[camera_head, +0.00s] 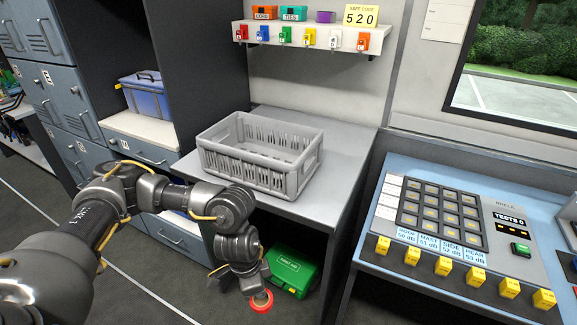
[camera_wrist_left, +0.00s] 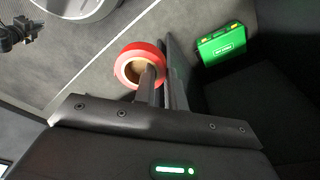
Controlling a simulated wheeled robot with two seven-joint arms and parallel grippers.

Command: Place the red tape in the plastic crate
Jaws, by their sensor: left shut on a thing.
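The plastic crate (camera_head: 262,160) is grey with slotted walls and stands upright on the grey table. It looks empty. My left gripper (camera_head: 256,286) hangs low in front of the table, below the height of its top. It is shut on the red tape (camera_head: 262,301), a ring with a tan core. In the left wrist view the tape (camera_wrist_left: 133,53) sits at the fingertips, with one finger passing through its hole (camera_wrist_left: 156,88). The tape is apart from the crate, lower and nearer to me.
The grey table (camera_head: 338,155) has bare room around the crate. A green first aid box (camera_head: 292,272) lies on the floor beneath it, also in the left wrist view (camera_wrist_left: 222,44). A button console (camera_head: 440,215) stands at right, blue lockers (camera_head: 45,75) at left.

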